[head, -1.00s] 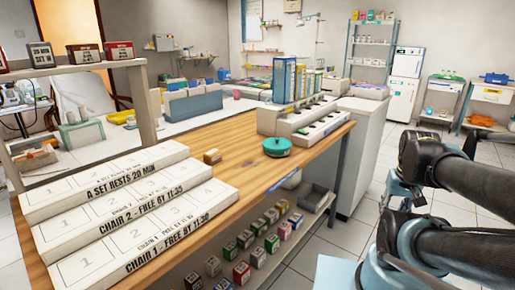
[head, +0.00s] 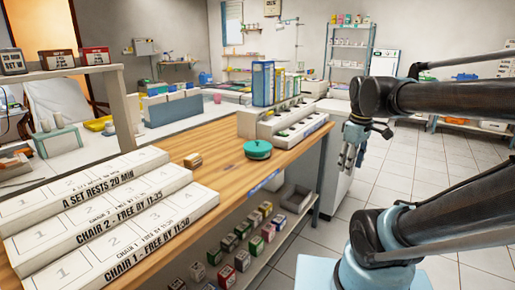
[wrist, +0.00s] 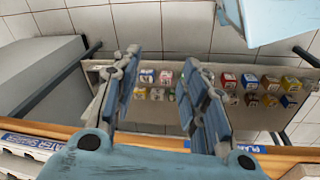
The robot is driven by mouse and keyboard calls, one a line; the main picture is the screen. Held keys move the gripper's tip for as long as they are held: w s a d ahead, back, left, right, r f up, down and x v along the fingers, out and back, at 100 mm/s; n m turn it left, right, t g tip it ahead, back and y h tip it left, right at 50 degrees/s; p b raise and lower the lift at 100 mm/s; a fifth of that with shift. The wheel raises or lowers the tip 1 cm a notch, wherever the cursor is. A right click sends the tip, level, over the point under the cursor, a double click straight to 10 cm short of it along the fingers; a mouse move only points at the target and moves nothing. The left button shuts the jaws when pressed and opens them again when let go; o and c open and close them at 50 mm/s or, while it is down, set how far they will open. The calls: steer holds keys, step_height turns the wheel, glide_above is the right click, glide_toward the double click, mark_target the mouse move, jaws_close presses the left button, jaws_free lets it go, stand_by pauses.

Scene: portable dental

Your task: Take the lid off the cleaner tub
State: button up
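A round teal tub with its lid on (head: 257,149) stands upright near the front edge of the wooden bench (head: 225,172). I take it to be the cleaner tub; its label cannot be read. My gripper (head: 350,165) hangs to the right of the tub, past the bench edge, apart from it and pointing down. In the wrist view my gripper (wrist: 160,62) is open, with two blue-grey fingers well apart and nothing between them. The tub does not show in the wrist view.
Below, a shelf holds several small boxes (head: 242,260). The floor on the right is clear.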

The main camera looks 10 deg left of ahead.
steer(key=w+a+r+n, duration=0.9)
steer(key=a+r+n, duration=0.1)
steer(key=a+n, duration=0.25)
steer(key=w+a+r+n, duration=0.1)
steer(key=a+r+n, duration=0.15)
steer(key=a, duration=0.35)
steer(key=w+a+r+n, duration=0.2)
steer(key=a+n, duration=0.2)
steer(key=a, duration=0.1)
steer(key=n, duration=0.7)
glide_above(257, 144)
steer(key=f, duration=0.9)
steer(key=shift+s+f, duration=0.25)
steer(key=shift+f, duration=0.05)
steer(key=shift+w+f, duration=0.25)
steer(key=shift+f, duration=1.05)
steer(key=shift+w+f, duration=0.25)
steer(key=shift+f, duration=1)
steer(key=c, duration=0.8)
steer(key=shift+o, duration=0.2)
